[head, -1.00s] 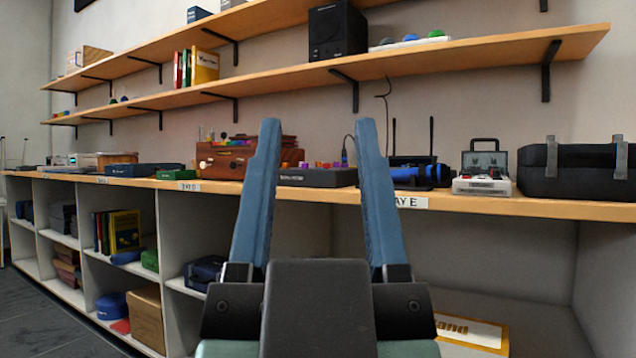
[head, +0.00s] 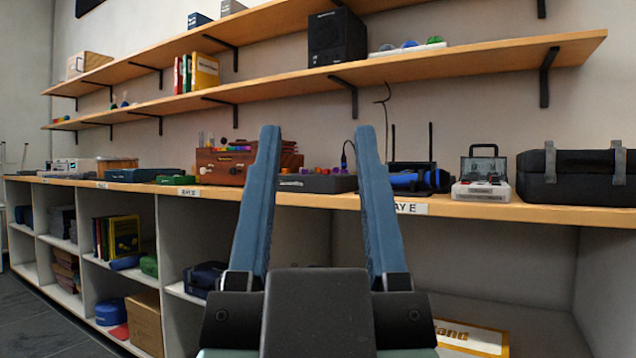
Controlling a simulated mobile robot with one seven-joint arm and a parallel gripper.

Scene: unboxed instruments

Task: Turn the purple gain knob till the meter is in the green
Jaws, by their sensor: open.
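My gripper (head: 317,130) is in the middle of the head view, with its two blue fingers spread wide and nothing between them. Beyond it on the counter is a low dark box (head: 310,184) with several small coloured knobs on top, some of them purple (head: 310,170). The box shows between the fingers and is partly hidden by the left one. A wooden box (head: 222,168) with coloured parts on top, some purple, stands left of the fingers. I cannot tell which purple part is the gain knob. No meter reading can be made out.
The long counter (head: 470,203) runs across the view. A blue cylinder with a black antenna device (head: 411,180), a clear-lidded case (head: 482,190) and a large black case (head: 575,188) stand to the right. Wall shelves (head: 450,66) hang above; open cubbies (head: 225,232) lie below.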

